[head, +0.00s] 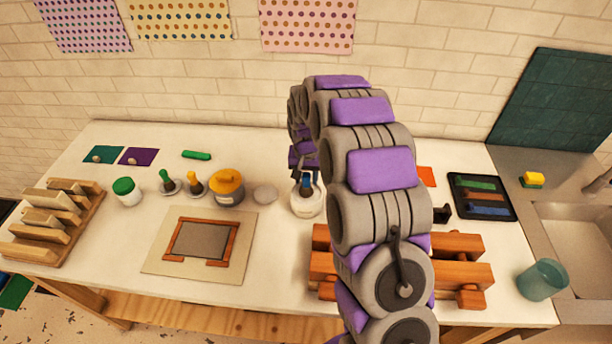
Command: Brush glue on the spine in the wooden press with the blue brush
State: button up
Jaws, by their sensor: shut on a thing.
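My gripper (306,174) is at the far end of my arm, low over a white glue pot (306,205) in the middle of the table. It is shut on the blue brush (306,186), whose handle shows just above the pot's mouth. The brush's lower end is hidden, seemingly inside the pot. The wooden press (465,246), with orange-brown beams, lies on the table to the right of the pot. My arm crosses in front of it and hides its middle, so I cannot make out the spine.
A framed board (155,255) lies front left. A teal cup (541,280) and black tray (510,205) are right.

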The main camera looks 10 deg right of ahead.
jog(key=shift+f, duration=0.45)
dwell(1.5)
jog(key=shift+r, duration=0.15)
jog(key=shift+r+p, duration=1.2)
jog(key=shift+r, duration=2.2)
